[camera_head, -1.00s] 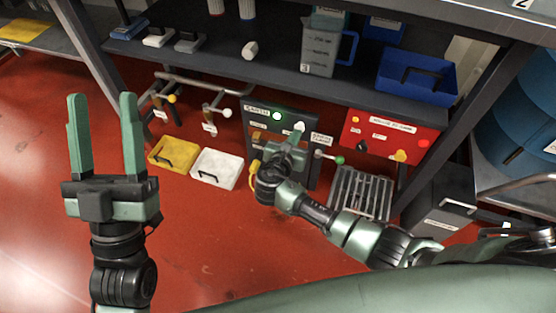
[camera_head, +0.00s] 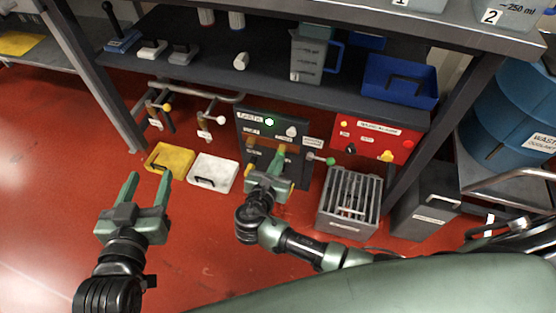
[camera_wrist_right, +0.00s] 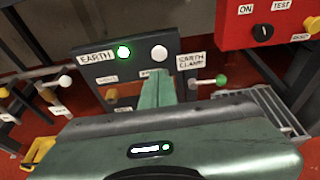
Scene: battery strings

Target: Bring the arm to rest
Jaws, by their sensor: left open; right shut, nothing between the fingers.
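My right arm reaches in from the lower right of the head view, and its gripper (camera_head: 281,152) is in front of the dark earth panel (camera_head: 246,126). Its fingers are together with nothing between them. In the right wrist view the shut fingers (camera_wrist_right: 158,90) point at the same panel (camera_wrist_right: 98,70), below a lit green lamp and a white lamp. I cannot tell whether the fingertips touch the panel. My left gripper (camera_head: 147,188) is open and empty over the red floor at the left.
A red box (camera_head: 372,138) with knobs is right of the panel. A metal grate crate (camera_head: 349,203) stands on the floor below it. A yellow tray (camera_head: 157,159) and a white tray (camera_head: 212,172) lie left of the panel. A dark shelf (camera_head: 205,83) spans above. The left floor is clear.

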